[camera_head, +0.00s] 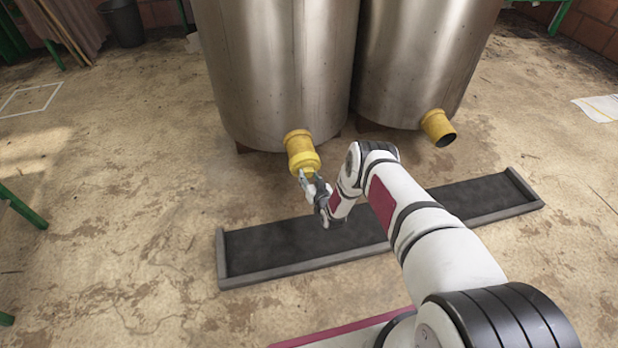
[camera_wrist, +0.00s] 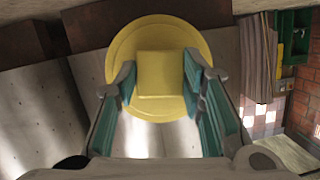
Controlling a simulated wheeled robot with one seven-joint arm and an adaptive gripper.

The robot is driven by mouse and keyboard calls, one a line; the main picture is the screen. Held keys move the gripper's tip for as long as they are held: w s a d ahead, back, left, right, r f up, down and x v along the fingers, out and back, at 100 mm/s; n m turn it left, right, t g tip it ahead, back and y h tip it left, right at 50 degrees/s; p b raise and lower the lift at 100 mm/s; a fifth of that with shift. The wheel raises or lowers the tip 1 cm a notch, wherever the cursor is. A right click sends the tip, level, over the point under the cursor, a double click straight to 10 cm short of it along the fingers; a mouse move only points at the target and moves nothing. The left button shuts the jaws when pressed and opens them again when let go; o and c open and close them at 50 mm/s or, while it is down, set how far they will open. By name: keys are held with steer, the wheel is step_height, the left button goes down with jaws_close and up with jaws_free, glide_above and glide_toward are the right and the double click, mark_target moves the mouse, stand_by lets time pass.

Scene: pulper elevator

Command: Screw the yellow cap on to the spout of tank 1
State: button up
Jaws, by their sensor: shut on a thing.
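The yellow cap (camera_head: 305,162) is at the open end of the yellow spout (camera_head: 298,141) low on the front of the left steel tank (camera_head: 275,70). In the head view cap and spout line up and look in contact, but I cannot tell whether the threads are engaged. My gripper (camera_head: 308,177) is shut on the cap's square knob. In the wrist view the cap (camera_wrist: 160,74) faces me as a round disc, its knob between two teal finger pads. The cap's disc hides the spout there.
The right steel tank (camera_head: 425,55) has an open yellow spout (camera_head: 438,128) without a cap. A long, low dark tray with a grey rim (camera_head: 300,266) lies on the floor beneath my arm. Green legs (camera_head: 22,208) stand at the left edge.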

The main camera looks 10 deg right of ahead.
steer(key=m+y, duration=0.2)
steer(key=m, duration=0.1)
steer(key=shift+a+m+t+y, duration=0.2)
steer(key=shift+m+t+y, duration=0.1)
steer(key=shift+m+y, duration=0.45)
steer(key=o, duration=1.3)
steer(key=shift+r, duration=0.1)
steer(key=shift+o, duration=0.2)
steer(key=shift+o, duration=0.2)
steer(key=o, duration=0.3)
steer(key=shift+d, duration=0.15)
steer(key=shift+o, duration=0.2)
steer(key=shift+s, duration=0.1)
steer(key=shift+s+f+p, duration=0.2)
steer(key=shift+s+p, duration=0.25)
steer(key=shift+s, duration=0.65)
steer(key=shift+s+f+p, duration=0.2)
steer(key=shift+s+p, duration=0.2)
steer(key=shift+s, duration=0.65)
